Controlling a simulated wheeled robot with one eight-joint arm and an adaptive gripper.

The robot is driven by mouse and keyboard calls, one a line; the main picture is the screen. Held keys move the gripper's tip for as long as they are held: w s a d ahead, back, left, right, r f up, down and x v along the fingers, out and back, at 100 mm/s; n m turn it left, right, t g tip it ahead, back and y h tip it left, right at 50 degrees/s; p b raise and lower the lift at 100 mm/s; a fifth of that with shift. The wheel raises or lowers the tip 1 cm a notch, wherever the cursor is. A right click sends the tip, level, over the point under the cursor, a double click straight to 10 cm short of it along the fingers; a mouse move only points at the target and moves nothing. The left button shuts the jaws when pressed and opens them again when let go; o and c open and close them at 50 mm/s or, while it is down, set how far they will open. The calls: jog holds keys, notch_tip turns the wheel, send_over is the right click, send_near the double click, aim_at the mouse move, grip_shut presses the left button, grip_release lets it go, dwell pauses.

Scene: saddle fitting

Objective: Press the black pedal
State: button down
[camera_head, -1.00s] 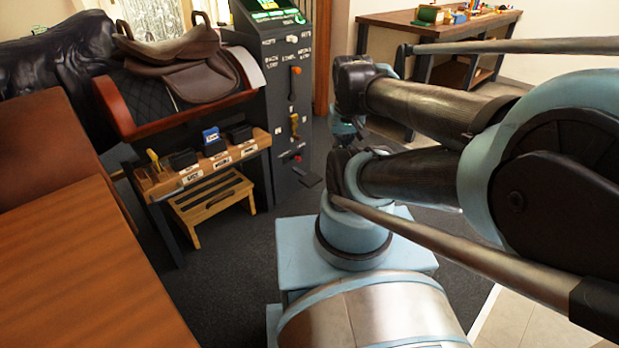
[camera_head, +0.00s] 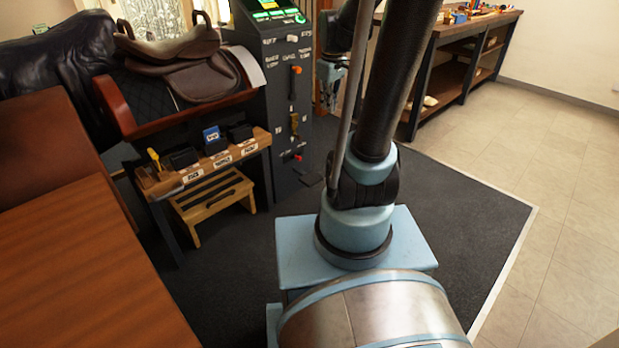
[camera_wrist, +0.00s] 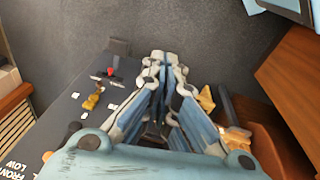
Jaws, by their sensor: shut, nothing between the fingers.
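The black pedal (camera_head: 311,178) is a small dark plate jutting out low from the grey control cabinet (camera_head: 284,100). In the wrist view the pedal (camera_wrist: 118,46) shows at the cabinet's lower end, left of and beyond my fingertips. My gripper (camera_wrist: 159,56) is shut and empty, with its fingers pointing up the picture toward the dark floor. In the head view my gripper (camera_head: 329,100) hangs just right of the cabinet, partly hidden behind my arm. It is apart from the pedal and higher than it.
Orange, brass and red controls (camera_head: 294,122) stick out of the cabinet's face. A saddle on a stand (camera_head: 125,110) and a wooden step stool (camera_head: 212,205) stand left. A workbench (camera_head: 455,50) is behind on the right. Dark carpet (camera_head: 450,215) is clear.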

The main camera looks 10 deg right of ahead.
jog(key=w+f+n, duration=0.4)
jog(key=w+n, duration=0.1)
jog(key=w, duration=0.9)
jog(key=n+g, duration=0.1)
jog(key=n, duration=1.1)
send_over(310, 179)
notch_tip(310, 179, down, 40)
jog(key=r, duration=0.1)
jog(key=shift+d+f, duration=0.1)
jog(key=shift+f, duration=0.4)
jog(key=shift+f, duration=0.1)
notch_tip(310, 179, down, 14)
jog(key=shift+w+r, duration=0.1)
